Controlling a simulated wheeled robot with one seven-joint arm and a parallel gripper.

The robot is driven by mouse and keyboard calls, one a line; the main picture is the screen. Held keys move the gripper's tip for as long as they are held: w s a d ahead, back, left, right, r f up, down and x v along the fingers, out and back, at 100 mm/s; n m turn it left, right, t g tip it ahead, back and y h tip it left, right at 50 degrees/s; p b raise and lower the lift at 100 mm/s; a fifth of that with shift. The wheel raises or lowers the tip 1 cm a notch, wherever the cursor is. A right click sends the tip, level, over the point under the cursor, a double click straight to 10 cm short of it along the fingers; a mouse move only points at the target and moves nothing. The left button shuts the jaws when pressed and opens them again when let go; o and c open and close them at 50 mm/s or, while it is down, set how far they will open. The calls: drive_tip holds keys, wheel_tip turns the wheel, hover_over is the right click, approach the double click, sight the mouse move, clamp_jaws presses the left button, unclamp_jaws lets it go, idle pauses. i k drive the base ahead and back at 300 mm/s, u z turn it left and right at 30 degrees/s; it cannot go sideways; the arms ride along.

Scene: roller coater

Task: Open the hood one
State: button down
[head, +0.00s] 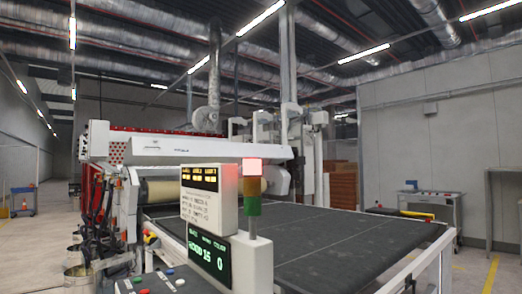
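The roller coater stands left of the middle in the head view. A long white hood (195,147) lies across its top, roughly level, above a pale roller (162,188) that shows beneath it. I cannot tell for sure whether this is the one the task calls hood one, or whether it is fully shut. Further white machine housings (305,140) stand behind and to the right. The control boxes hide part of the front of the coater. My gripper is not in view.
A control panel with a green-lit display (208,257) and a signal lamp (252,166) lit red stands close in front. A wide dark conveyor (320,235) fills the middle and right. A bucket (78,278) is at lower left. Open floor (35,240) lies at far left.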

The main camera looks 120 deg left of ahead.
sight(139, 151)
drive_tip(key=u, duration=2.45)
drive_tip(key=i, duration=6)
